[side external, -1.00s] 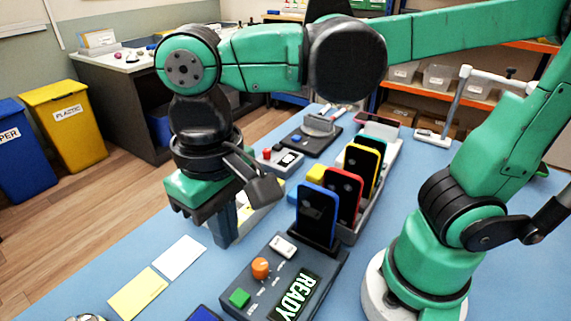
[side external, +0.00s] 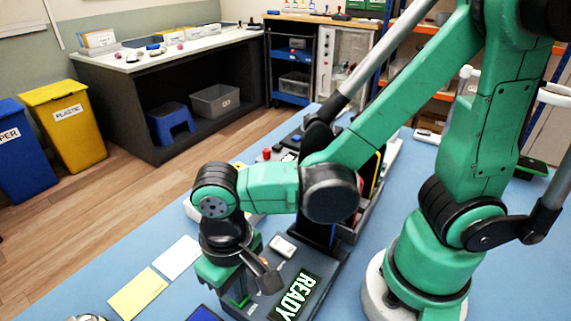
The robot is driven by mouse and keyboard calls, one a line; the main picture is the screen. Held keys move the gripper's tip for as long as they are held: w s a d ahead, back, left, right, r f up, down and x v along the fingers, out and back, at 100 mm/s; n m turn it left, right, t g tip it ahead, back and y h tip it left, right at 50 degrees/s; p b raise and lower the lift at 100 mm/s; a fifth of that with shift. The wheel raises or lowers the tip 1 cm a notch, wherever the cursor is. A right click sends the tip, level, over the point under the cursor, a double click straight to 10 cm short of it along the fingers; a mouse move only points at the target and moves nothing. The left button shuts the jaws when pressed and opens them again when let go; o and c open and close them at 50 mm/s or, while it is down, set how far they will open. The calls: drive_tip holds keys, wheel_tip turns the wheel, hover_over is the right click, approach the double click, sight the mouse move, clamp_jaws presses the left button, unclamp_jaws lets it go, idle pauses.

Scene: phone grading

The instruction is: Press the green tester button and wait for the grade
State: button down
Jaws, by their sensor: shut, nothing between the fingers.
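The tester (side external: 325,265) is a dark grey box at the front centre, with a lit display (side external: 293,295) that reads READY. A white button (side external: 283,246) shows on its top. The green tester button (side external: 241,301) shows only as a small patch under my gripper (side external: 237,294). My gripper is shut and empty, pointing down right over the button. I cannot tell whether the fingertips touch it or whether it is pressed. The orange knob is hidden behind my gripper. The phone standing at the tester's back is mostly hidden by my arm.
A rack of upright phones (side external: 371,176) stands behind the tester, largely covered by my arm. A yellow card (side external: 137,295) and a white card (side external: 177,257) lie flat to the left on the blue table (side external: 75,275). A red-buttoned device (side external: 268,154) stands further back.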

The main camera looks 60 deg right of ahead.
idle(0.3)
drive_tip(key=shift+f, duration=0.95)
drive_tip(key=shift+r, duration=0.15)
drive_tip(key=shift+r, duration=4.15)
drive_tip(key=shift+w, duration=0.15)
drive_tip(key=w+d+r+t, duration=0.1)
drive_tip(key=w+d+t, duration=0.1)
drive_tip(key=d, duration=0.5)
drive_tip(key=w+d+r+t, duration=0.1)
drive_tip(key=w+d+t, duration=0.2)
drive_tip(key=d+t, duration=0.2)
drive_tip(key=d, duration=0.2)
drive_tip(key=shift+d+r, duration=0.15)
drive_tip(key=shift+d, duration=0.2)
